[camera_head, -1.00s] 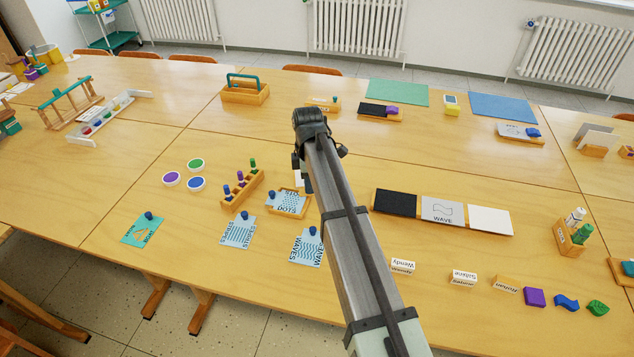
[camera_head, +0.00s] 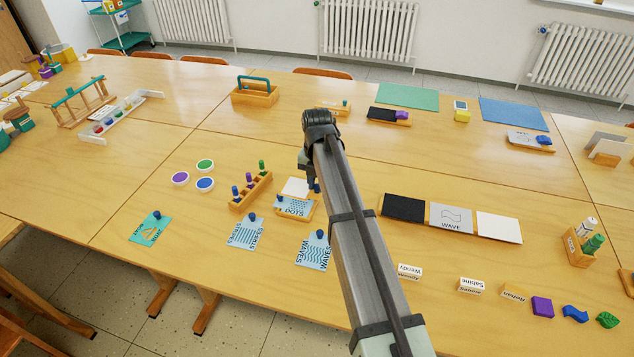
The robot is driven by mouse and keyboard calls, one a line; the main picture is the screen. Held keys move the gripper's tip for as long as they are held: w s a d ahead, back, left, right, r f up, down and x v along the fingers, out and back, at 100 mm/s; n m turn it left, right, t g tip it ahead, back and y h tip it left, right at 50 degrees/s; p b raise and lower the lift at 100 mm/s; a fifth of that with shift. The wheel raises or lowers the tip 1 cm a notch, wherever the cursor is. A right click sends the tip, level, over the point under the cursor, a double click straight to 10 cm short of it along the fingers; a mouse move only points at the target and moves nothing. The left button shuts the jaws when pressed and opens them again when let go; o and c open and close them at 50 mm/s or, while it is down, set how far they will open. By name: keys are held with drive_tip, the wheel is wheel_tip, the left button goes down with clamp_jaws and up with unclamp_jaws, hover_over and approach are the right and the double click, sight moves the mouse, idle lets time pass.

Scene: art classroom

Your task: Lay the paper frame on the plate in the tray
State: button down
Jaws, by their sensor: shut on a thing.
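A small wooden tray (camera_head: 310,215) lies left of my arm, holding a pale blue dotted plate (camera_head: 292,205) lettered DOTS. The white paper frame (camera_head: 296,187) is at the tray's far edge and overlaps it in the picture. My gripper (camera_head: 313,188) is beside the frame's right side, pointing down and shut on it. The arm hides part of the grip, and I cannot tell whether the frame touches the plate.
Striped (camera_head: 246,232) and wavy (camera_head: 313,252) cards lie in front. A peg rack (camera_head: 250,192) stands to the left. A long board (camera_head: 452,220) with black, WAVE and white panels lies right of the arm. Name blocks (camera_head: 472,285) lie near the front.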

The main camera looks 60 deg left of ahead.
sight(317, 192)
drive_tip(key=shift+f, duration=0.2)
drive_tip(key=shift+f, duration=2.9)
drive_tip(key=shift+f, duration=0.35)
idle(0.4)
drive_tip(key=c, duration=0.9)
unclamp_jaws()
drive_tip(key=shift+o, duration=1.1)
drive_tip(key=shift+r, duration=0.15)
drive_tip(key=shift+r, duration=2.9)
